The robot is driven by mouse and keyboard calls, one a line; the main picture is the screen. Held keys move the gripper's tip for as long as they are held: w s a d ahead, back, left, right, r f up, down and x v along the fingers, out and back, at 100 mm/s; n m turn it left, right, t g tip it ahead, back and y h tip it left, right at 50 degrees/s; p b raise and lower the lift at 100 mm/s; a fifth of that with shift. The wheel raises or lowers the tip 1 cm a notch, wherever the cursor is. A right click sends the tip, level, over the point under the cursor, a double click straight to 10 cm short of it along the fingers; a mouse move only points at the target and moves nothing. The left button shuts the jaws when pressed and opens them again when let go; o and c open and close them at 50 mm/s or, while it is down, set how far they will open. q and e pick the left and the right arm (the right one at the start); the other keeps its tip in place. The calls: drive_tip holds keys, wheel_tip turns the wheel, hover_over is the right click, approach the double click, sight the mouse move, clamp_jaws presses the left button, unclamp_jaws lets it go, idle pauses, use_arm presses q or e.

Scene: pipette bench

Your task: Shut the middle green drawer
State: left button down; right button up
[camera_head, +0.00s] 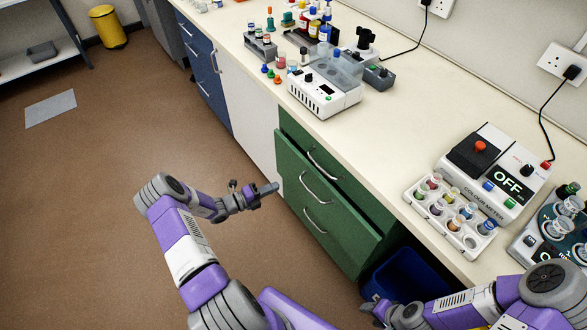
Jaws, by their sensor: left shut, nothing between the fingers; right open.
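The green drawer unit (335,232) stands under the bench, with silver bar handles one above another. The middle green drawer (338,208) stands out a little from the unit; its top edge juts past the upper front, with a dark gap behind it. The top drawer's handle (325,164) sits behind that edge. My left gripper (272,188) is shut and empty. It points right toward the drawer fronts, just left of them in the picture; I cannot tell if it touches. My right gripper (372,308) is low, near the blue bin, and its fingers are hard to make out.
A blue bin (408,277) stands under the bench right of the drawers. The benchtop (375,135) holds a vial tray (449,213), a colorimeter (494,175) and a white instrument (325,90).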

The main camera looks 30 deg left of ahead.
sight(300, 160)
use_arm(q)
drive_tip(key=w+b, duration=0.1)
drive_tip(key=w, duration=0.3)
drive_tip(key=w+d+n+t+y+b, duration=0.1)
drive_tip(key=w, duration=0.3)
drive_tip(key=w+r+n+b, duration=0.1)
drive_tip(key=w, duration=0.3)
drive_tip(key=shift+w+d+t, duration=0.25)
drive_tip(key=shift+w+t, duration=0.05)
drive_tip(key=shift+w, duration=0.1)
use_arm(e)
wheel_tip(300, 160, down, 4)
drive_tip(key=shift+r, duration=0.25)
